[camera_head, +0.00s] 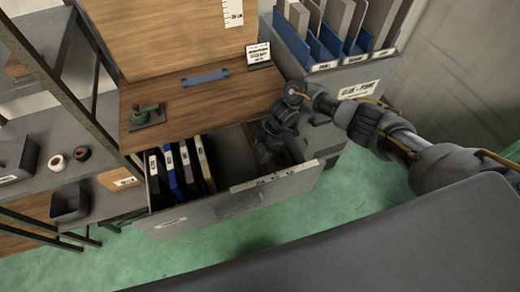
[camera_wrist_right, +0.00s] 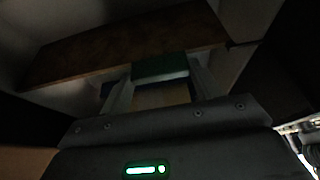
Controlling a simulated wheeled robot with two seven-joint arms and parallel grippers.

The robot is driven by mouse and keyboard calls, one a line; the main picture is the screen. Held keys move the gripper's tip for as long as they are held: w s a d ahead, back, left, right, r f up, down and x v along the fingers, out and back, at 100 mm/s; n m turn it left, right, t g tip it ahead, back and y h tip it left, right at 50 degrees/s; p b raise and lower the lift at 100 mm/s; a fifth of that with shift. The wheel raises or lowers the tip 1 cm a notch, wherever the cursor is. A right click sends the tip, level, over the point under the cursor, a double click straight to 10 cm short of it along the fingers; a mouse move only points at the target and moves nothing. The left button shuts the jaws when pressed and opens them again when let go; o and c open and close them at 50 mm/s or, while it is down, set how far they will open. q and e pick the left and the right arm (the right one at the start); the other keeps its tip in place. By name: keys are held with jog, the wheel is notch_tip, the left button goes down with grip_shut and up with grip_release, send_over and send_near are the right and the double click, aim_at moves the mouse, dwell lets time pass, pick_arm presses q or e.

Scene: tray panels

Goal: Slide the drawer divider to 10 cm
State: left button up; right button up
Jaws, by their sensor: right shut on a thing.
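The grey drawer (camera_head: 205,212) is pulled out below the wooden worktop. A pale marked strip (camera_head: 275,177) lies along the top of its front wall. My right gripper (camera_head: 270,145) reaches down into the drawer's right part. In the right wrist view, my right gripper (camera_wrist_right: 160,82) is shut on a piece with a green top (camera_wrist_right: 160,67), seemingly the divider. A brown panel (camera_wrist_right: 110,48) shows beyond the fingers. In the head view the arm hides the gripped part, and I cannot read the divider's position. My left gripper is not in view.
Several upright folders (camera_head: 182,172) fill the drawer's left part; space between them and my gripper looks empty. The worktop (camera_head: 215,105) above holds a green device (camera_head: 147,115), a blue bar (camera_head: 205,78) and a small sign (camera_head: 258,54). A file bin (camera_head: 350,72) stands at right.

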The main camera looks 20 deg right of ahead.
jog(key=d, duration=0.4)
jog(key=shift+w+d, duration=0.15)
jog(key=shift+d, duration=0.15)
jog(key=o, duration=1.4)
jog(key=shift+r, duration=0.1)
jog(key=b+v, duration=0.1)
jog(key=v, duration=0.9)
jog(key=shift+r, duration=0.3)
